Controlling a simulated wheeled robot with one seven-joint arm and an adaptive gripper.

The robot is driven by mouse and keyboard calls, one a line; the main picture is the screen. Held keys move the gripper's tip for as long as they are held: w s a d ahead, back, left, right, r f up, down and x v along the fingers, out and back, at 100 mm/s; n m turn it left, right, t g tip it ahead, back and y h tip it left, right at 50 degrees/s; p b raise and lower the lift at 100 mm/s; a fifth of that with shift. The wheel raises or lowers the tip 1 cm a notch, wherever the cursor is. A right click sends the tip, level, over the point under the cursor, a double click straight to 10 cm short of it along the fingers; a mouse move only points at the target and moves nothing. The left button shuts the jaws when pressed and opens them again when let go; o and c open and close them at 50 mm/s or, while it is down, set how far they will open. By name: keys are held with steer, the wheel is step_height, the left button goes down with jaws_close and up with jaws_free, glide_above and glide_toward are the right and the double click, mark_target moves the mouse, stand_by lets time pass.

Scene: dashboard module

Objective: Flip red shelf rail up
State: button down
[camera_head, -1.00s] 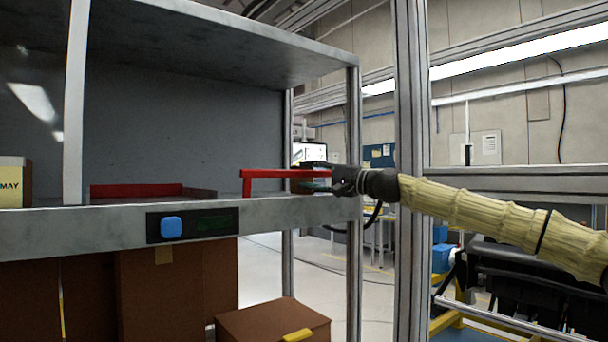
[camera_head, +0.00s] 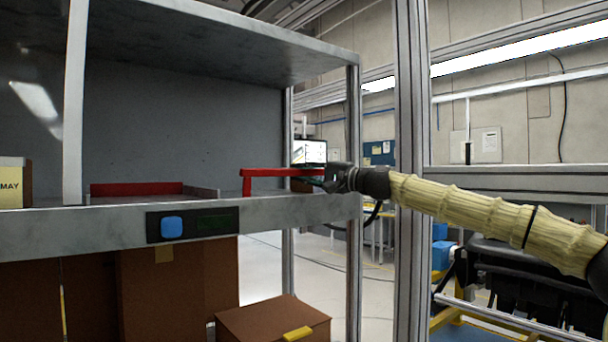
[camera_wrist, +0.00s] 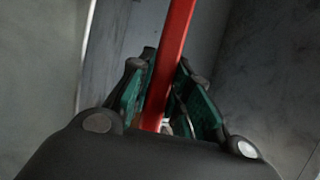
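The red shelf rail (camera_head: 275,172) is at the right part of the grey metal shelf. Its long bar runs level above the shelf surface, with a short leg down at its left end. My gripper (camera_head: 318,182) is at the bar's right end, coming from the right. In the wrist view, the red bar (camera_wrist: 171,65) passes between the green-padded fingers of my gripper (camera_wrist: 168,92). The fingers stand apart around the bar, with a narrow gap visible on its right. Contact on the left is unclear. The bar's right end is hidden by my gripper.
A second red rail (camera_head: 135,189) lies low on the shelf to the left. A blue button (camera_head: 172,227) is on the shelf's front edge (camera_head: 100,228). A metal post (camera_head: 354,150) stands close to my gripper. Brown boxes (camera_head: 272,318) are below.

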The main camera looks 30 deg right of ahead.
steer(key=shift+w+a+r+g+p, duration=0.15)
steer(key=shift+g+p, duration=0.15)
steer(key=shift+p, duration=0.5)
steer(key=shift+w+f+m+g+h+p, duration=0.2)
steer(key=shift+m+g+h+p, duration=0.1)
steer(key=shift+p, duration=0.1)
steer(key=shift+f, duration=0.15)
steer(key=c, duration=1.3)
jaws_free()
steer(key=shift+w+a, duration=0.15)
steer(key=shift+a, duration=0.05)
steer(key=shift+a, duration=0.1)
steer(key=shift+s+r, duration=0.25)
